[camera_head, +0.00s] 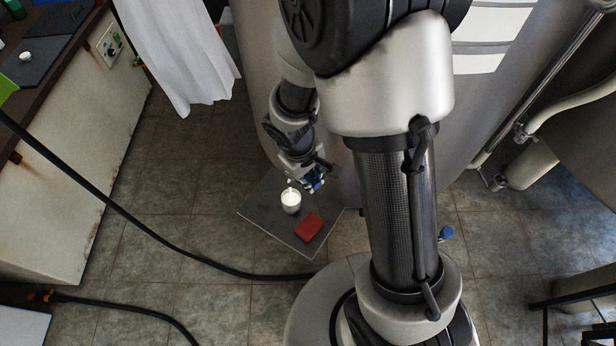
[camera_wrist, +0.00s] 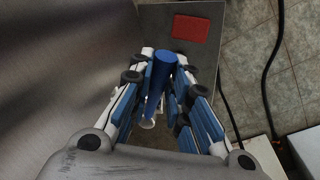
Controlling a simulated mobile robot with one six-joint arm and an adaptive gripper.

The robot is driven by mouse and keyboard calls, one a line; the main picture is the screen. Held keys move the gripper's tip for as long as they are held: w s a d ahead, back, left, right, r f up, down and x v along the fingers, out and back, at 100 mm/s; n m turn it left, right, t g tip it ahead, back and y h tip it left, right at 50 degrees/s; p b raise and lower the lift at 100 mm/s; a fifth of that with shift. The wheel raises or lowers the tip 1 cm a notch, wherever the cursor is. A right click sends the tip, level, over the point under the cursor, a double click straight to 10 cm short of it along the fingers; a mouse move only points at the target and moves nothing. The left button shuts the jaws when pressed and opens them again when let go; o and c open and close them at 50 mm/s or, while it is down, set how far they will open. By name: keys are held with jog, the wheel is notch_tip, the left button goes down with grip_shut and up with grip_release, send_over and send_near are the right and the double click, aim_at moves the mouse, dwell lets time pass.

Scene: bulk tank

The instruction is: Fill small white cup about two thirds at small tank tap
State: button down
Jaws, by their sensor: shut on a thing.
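The small white cup (camera_head: 290,203) stands upright on a grey slab in front of the tank (camera_head: 252,60). Its inside looks white; I cannot tell the level. A thin white streak shows just above it in the head view. My gripper (camera_head: 312,181) is beside and above the cup. In the wrist view my gripper (camera_wrist: 163,95) is closed around a blue tap handle (camera_wrist: 166,66). A small pale metal part (camera_wrist: 148,122) shows below the handle. The cup is not clearly visible in the wrist view.
A red sponge-like block (camera_head: 309,228) lies on the grey slab (camera_head: 262,222) near the cup; it also shows in the wrist view (camera_wrist: 191,29). A black hose (camera_head: 150,236) crosses the tiled floor. A counter (camera_head: 60,60) stands at left, pipes (camera_head: 545,100) at right.

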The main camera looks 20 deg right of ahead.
aim_at(313, 179)
jog(key=d+n, duration=0.1)
jog(key=n, duration=0.1)
jog(key=w+d+n+p, duration=0.1)
jog(key=shift+w+d+n+t, duration=0.15)
jog(key=shift+n+t, duration=0.15)
jog(key=shift+n, duration=0.1)
jog(key=c, duration=1.5)
grip_release()
jog(key=v, duration=1.2)
jog(key=shift+d+r, duration=0.1)
jog(key=shift+d, duration=0.15)
